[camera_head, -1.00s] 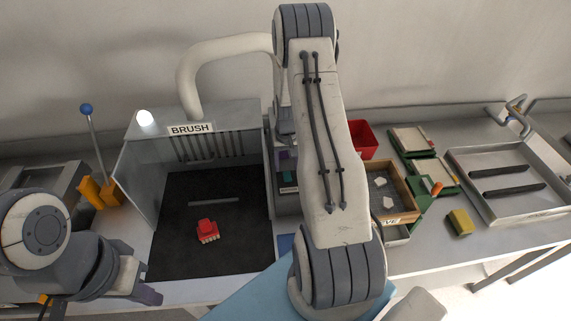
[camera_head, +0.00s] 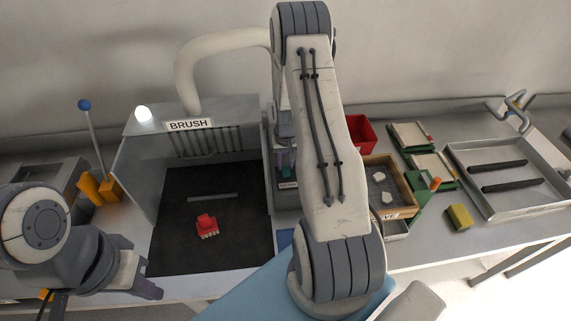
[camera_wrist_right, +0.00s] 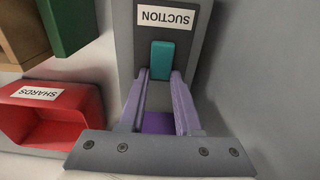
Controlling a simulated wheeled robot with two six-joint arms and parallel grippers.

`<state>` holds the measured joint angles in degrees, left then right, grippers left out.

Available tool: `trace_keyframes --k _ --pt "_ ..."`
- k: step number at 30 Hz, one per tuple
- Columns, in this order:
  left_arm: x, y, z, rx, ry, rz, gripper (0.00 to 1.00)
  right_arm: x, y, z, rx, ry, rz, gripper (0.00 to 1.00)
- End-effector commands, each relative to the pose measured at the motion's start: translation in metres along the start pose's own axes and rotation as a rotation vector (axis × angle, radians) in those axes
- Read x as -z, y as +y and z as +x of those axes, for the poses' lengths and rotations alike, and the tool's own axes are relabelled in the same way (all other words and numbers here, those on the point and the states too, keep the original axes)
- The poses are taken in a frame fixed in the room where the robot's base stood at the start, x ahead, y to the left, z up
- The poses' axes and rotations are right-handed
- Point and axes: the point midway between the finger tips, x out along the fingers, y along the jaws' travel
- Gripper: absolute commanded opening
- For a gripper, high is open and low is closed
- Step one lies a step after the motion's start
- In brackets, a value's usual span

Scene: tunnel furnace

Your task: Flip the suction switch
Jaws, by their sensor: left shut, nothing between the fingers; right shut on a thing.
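The teal suction switch (camera_wrist_right: 162,60) sits on a grey panel below the SUCTION label (camera_wrist_right: 166,17) in the right wrist view. It also shows in the head view (camera_head: 286,171), left of my right arm. My right gripper (camera_wrist_right: 162,76) has its two purple fingers at the teal switch and is shut on it, with the fingertips at its lower edge in the wrist view. A purple patch (camera_wrist_right: 158,122) shows between the fingers. My left gripper (camera_head: 152,290) is shut and empty at the front left.
The BRUSH booth (camera_head: 190,125) holds a red brush-like object (camera_head: 206,226) on a dark floor. A red SHARDS bin (camera_wrist_right: 50,115) stands beside the panel. A wooden box (camera_head: 395,185), a yellow block (camera_head: 459,217) and a metal tray (camera_head: 520,205) stand to the right.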

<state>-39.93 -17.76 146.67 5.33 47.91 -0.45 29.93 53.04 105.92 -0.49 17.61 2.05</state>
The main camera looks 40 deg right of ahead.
Motion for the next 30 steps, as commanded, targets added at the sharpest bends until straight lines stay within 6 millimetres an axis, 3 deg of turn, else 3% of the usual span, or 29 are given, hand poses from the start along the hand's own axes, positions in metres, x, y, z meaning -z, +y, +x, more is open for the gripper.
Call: trace_keyframes --k 3,21,30 --pt "-0.002 -0.002 0.028 0.000 0.000 -0.002 0.00 -0.002 0.000 0.006 0.000 0.082 0.000 0.00" --pt "-0.007 -0.009 0.126 0.000 0.000 -0.009 0.00 -0.005 0.000 0.000 0.000 0.290 0.001 0.00" --pt "-0.008 -0.011 0.148 0.000 0.000 -0.007 0.00 -0.007 0.000 -0.006 0.002 0.348 0.001 0.00"
